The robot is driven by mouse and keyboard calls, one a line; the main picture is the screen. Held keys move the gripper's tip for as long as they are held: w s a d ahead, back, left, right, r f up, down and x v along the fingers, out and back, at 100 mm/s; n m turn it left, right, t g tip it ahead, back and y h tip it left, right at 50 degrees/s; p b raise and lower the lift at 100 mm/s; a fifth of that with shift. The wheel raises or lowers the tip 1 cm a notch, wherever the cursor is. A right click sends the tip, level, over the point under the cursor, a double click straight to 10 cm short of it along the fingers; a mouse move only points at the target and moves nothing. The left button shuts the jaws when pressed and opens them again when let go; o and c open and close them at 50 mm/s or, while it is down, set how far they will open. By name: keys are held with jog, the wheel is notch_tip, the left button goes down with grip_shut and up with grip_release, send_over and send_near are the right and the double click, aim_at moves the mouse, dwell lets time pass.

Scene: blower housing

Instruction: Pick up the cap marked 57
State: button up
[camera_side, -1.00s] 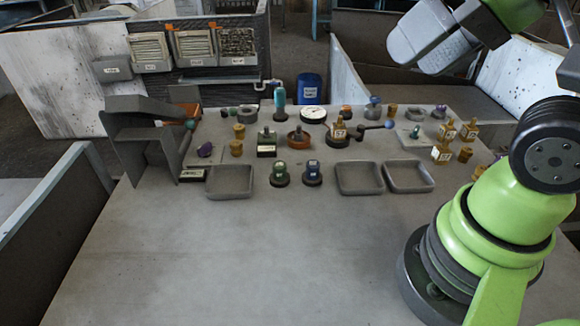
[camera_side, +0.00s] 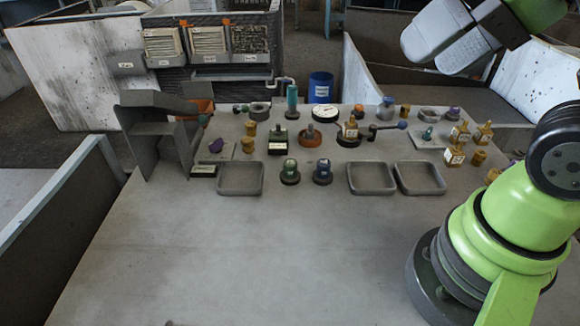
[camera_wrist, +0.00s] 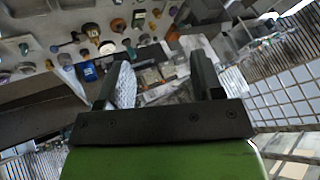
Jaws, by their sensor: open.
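Several amber pieces with white tags, such as one at the right (camera_side: 454,157), also have unreadable marks. My gripper (camera_wrist: 160,62) shows in the wrist view, its two fingers apart with nothing held between them. It is well away from the tabletop things, which appear small and tilted at the wrist view's top left.
Three shallow grey trays, one at the left (camera_side: 240,191), line the front of the cluster. A grey stand (camera_side: 150,140) is at the left. A blue barrel (camera_side: 320,88) stands behind the table. The table's front half (camera_side: 250,260) is bare.

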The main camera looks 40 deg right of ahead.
jog(key=w+f+m+g, duration=0.1)
jog(key=w+m+g, duration=0.2)
jog(key=w, duration=0.6)
jog(key=m+g+h, duration=0.2)
jog(key=m+g, duration=0.1)
jog(key=m, duration=0.1)
send_over(290, 162)
jog(key=s, duration=0.1)
notch_tip(290, 162, down, 14)
jog(key=shift+m+g, duration=0.5)
jog(key=shift+g, duration=0.1)
jog(key=f, duration=0.6)
jog(key=w+f, duration=0.1)
jog(key=f, duration=0.2)
jog(key=shift+f, duration=2.95)
jog(key=shift+c, duration=0.3)
jog(key=c, duration=0.9)
